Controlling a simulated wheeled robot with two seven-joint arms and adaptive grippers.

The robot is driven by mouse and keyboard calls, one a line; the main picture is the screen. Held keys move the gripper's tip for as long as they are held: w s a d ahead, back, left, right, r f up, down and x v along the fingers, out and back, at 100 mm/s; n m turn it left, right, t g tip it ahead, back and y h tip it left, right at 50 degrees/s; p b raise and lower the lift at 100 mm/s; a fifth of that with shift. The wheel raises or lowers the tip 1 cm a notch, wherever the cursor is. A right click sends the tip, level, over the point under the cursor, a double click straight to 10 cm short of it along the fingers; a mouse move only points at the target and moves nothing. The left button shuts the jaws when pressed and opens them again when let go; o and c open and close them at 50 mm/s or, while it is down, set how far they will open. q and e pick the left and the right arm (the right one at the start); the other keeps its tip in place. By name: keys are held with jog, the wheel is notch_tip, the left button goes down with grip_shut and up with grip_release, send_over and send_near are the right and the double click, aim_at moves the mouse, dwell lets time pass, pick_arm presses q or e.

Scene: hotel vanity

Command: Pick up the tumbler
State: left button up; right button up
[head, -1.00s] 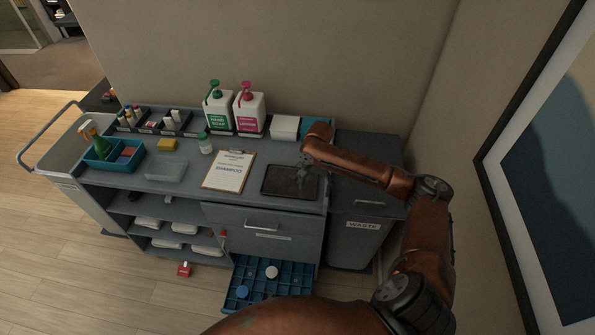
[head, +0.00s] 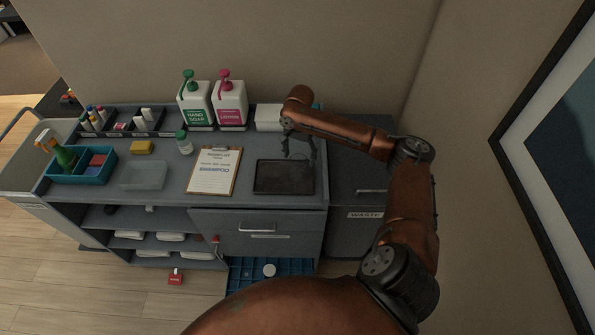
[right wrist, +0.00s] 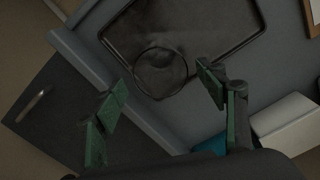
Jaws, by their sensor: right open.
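The tumbler (right wrist: 160,72) is a clear, see-through glass with a round rim. In the right wrist view it stands at the edge of the dark tray (right wrist: 190,28). In the head view I cannot make the tumbler out clearly; the tray (head: 270,188) lies on the cart top at its right end. My right gripper (head: 299,155) points down above the back right part of the tray. In the right wrist view its green-padded fingers (right wrist: 162,82) are spread apart, with the tumbler showing between and beyond their tips. Nothing is held. My left gripper is not in view.
A white box (head: 268,118) stands behind the tray, close to the gripper. A clipboard (head: 213,171) lies left of the tray. Two pump bottles, green (head: 195,103) and pink (head: 230,103), stand at the back. A grey waste bin (head: 352,235) is to the right. A blue drawer (head: 245,272) is open below.

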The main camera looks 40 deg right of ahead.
aim_at(299, 161)
jog(key=shift+w+a+f, duration=0.1)
jog(key=shift+w+f, duration=0.1)
jog(key=shift+f, duration=0.5)
jog(key=shift+s+f, duration=0.15)
jog(key=shift+f, duration=0.65)
jog(key=shift+a+f+p, duration=0.1)
jog(key=shift+f+p, duration=0.35)
jog(key=shift+f, duration=2.15)
jog(key=c, duration=1.4)
